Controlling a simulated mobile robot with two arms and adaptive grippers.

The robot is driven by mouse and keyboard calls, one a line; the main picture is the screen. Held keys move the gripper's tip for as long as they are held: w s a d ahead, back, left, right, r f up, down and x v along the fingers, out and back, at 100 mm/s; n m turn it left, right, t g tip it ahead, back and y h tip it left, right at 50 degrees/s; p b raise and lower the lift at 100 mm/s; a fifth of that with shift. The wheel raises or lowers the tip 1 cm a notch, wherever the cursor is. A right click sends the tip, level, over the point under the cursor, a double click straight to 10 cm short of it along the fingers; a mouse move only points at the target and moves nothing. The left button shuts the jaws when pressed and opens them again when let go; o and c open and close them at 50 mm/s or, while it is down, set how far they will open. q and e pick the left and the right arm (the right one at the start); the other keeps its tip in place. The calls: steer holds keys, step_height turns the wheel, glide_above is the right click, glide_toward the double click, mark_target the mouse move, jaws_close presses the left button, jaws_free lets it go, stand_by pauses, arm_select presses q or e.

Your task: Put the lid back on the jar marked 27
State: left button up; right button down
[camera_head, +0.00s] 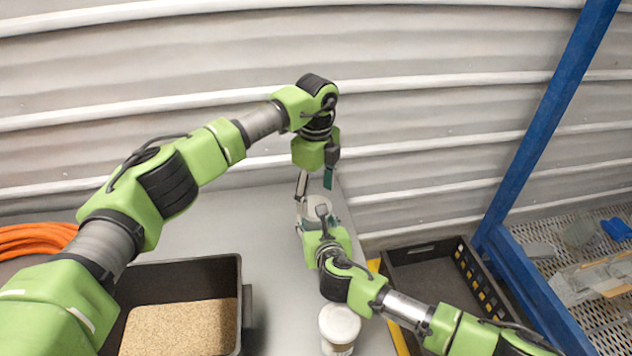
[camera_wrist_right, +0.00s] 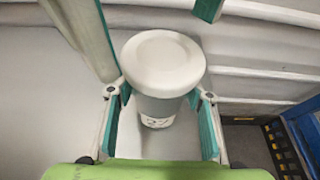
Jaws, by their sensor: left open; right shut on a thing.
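The jar marked 27 (camera_wrist_right: 157,122) stands upright on the grey table in the right wrist view. Its white lid (camera_wrist_right: 165,62) sits on top of it and looks level; the seam is too small to judge. My right gripper (camera_wrist_right: 160,130) is shut on the jar's body, a finger on each side. My left gripper (camera_head: 314,188) is open above the lid, fingers pointing down and spread; its teal fingers also show at the top of the right wrist view.
Another white-lidded jar (camera_head: 340,324) stands near my right forearm. A dark bin (camera_head: 190,277) of grain is at the left front, with an orange hose (camera_head: 35,238) behind. A black crate (camera_head: 432,250) and blue post (camera_head: 545,125) are at right. The table left of the jar is clear.

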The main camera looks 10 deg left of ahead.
mark_target(316, 203)
arm_select(q)
steer(key=shift+f, duration=1.7)
steer(key=c, duration=1.1)
steer(key=shift+c, duration=0.4)
